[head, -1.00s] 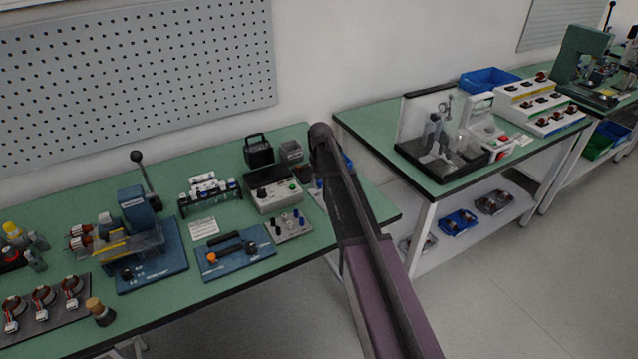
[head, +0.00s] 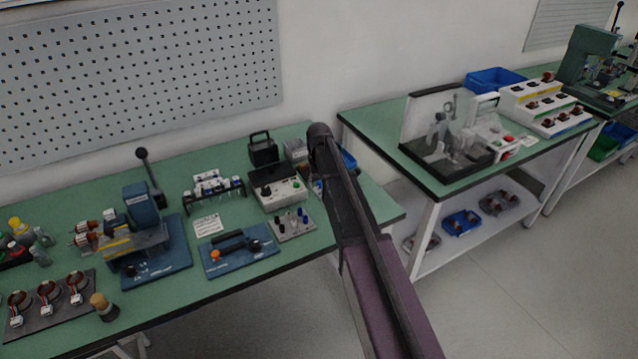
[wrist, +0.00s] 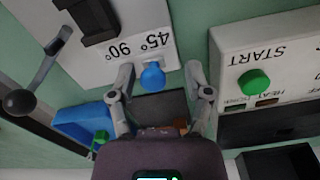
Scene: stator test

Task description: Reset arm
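My arm (head: 352,215) reaches out over the green bench in the head view, and its own links hide my gripper there. In the wrist view my gripper (wrist: 160,72) is open, its two grey fingers spread apart. A blue knob (wrist: 153,78) shows between the fingertips, on a white panel (wrist: 90,60) marked 45° and 90°. I cannot tell whether the fingers touch the knob or how far off it is. Nothing appears held.
A box with a green START button (wrist: 254,82) is right in the wrist view; a lever with a dark ball (wrist: 20,102) is left. The green bench (head: 160,295) holds a blue press (head: 142,215) and other devices. A second table (head: 375,125) stands right, beyond a gap.

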